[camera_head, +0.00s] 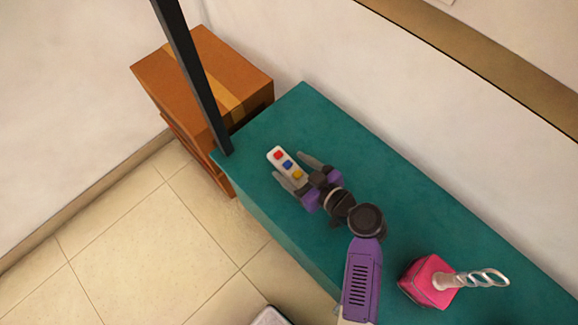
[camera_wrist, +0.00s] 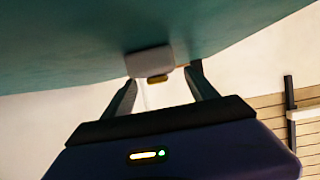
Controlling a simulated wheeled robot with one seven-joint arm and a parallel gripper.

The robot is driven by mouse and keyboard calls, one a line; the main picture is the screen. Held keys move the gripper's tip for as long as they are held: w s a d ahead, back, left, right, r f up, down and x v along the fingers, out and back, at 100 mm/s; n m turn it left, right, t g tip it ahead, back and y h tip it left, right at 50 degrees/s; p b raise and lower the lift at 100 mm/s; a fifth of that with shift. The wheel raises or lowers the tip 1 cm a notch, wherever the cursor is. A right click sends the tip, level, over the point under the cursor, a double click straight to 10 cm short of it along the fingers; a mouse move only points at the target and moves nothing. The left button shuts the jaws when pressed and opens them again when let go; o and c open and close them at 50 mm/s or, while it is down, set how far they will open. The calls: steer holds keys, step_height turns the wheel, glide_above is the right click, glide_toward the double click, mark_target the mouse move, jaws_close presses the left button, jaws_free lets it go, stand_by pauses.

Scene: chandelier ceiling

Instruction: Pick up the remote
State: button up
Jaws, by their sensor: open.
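The remote (camera_head: 283,160) is a small white bar with red, blue and yellow buttons, on the teal table top (camera_head: 385,190) near its far left end. My gripper (camera_head: 288,165) is open, with one finger on each side of the remote's nearer half. The far end with the red button sticks out past the fingertips. In the wrist view the remote (camera_wrist: 150,60) shows end-on as a pale block with a yellow button, between the open fingers (camera_wrist: 161,73). I cannot tell whether either finger touches it.
A pink bottle-like object (camera_head: 430,281) with a twisted silvery top stands on the table to the right of my arm. A cardboard box (camera_head: 190,70) sits beyond the table's left end. A dark upright post (camera_head: 195,80) rises at the table's left corner. A wall runs behind.

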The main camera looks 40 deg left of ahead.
steer(key=shift+x, duration=1)
steer(key=c, duration=1.5)
jaws_close()
steer(key=shift+r, duration=0.2)
